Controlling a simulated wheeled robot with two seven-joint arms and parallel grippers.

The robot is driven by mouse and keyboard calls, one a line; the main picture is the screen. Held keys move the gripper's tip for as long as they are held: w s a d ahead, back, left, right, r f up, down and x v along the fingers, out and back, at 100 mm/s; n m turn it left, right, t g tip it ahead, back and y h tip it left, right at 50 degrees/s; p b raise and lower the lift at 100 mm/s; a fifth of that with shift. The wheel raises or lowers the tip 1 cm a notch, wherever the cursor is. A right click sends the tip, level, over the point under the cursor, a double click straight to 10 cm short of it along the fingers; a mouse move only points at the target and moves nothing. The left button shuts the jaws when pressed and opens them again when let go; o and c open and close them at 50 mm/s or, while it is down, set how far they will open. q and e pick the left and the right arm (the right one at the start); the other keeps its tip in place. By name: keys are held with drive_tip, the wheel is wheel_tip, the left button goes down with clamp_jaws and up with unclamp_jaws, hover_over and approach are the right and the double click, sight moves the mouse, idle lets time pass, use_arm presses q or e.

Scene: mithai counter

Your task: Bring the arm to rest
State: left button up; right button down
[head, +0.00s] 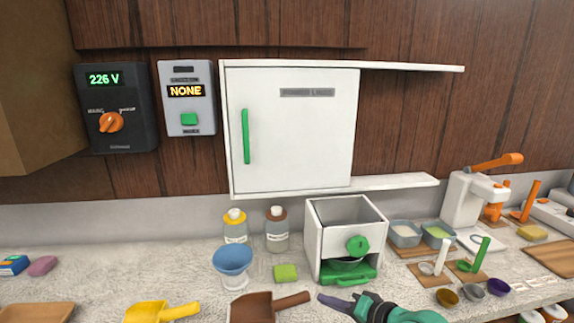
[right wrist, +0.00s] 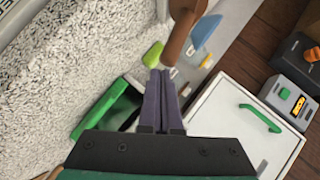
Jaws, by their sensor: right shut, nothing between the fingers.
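My right gripper (head: 338,303) is at the front edge of the counter in the head view, just in front of a white box with a green knob and green tray (head: 345,274). Its purple-grey fingers are together and empty, and they show closed in the right wrist view (right wrist: 160,78). A brown scoop (head: 262,306) lies just left of the fingertips in the head view. In the right wrist view, its brown handle (right wrist: 184,28) shows just beyond the fingertips; I cannot tell whether they touch. My left gripper is not in either view.
A yellow scoop (head: 160,311), blue bowl on a stand (head: 232,262), green block (head: 285,273) and two bottles (head: 277,230) stand left of the box. Bowls (head: 404,233) and a press (head: 462,205) stand right. A white cabinet (head: 295,140) hangs above. The counter's left middle (head: 110,265) is clear.

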drive_tip(key=s+d+f+n+g+h, duration=0.35)
drive_tip(key=s+d+f, duration=0.35)
drive_tip(key=s, duration=0.3)
drive_tip(key=s+d+f+n+g+h, duration=0.3)
drive_tip(key=s+d+f+h, duration=0.3)
drive_tip(key=s, duration=0.5)
drive_tip(key=s+f+y, duration=0.1)
drive_tip(key=s+f, duration=0.2)
drive_tip(key=f, duration=2.3)
drive_tip(key=s+d+f+g, duration=0.1)
drive_tip(key=s+f, duration=0.5)
drive_tip(key=s, duration=0.2)
drive_tip(key=s+d+f+g, duration=0.1)
drive_tip(key=s+d+f, duration=0.1)
drive_tip(key=s+f, duration=0.5)
drive_tip(key=shift+s+d, duration=0.25)
drive_tip(key=shift+s, duration=0.25)
drive_tip(key=shift+n, duration=0.25)
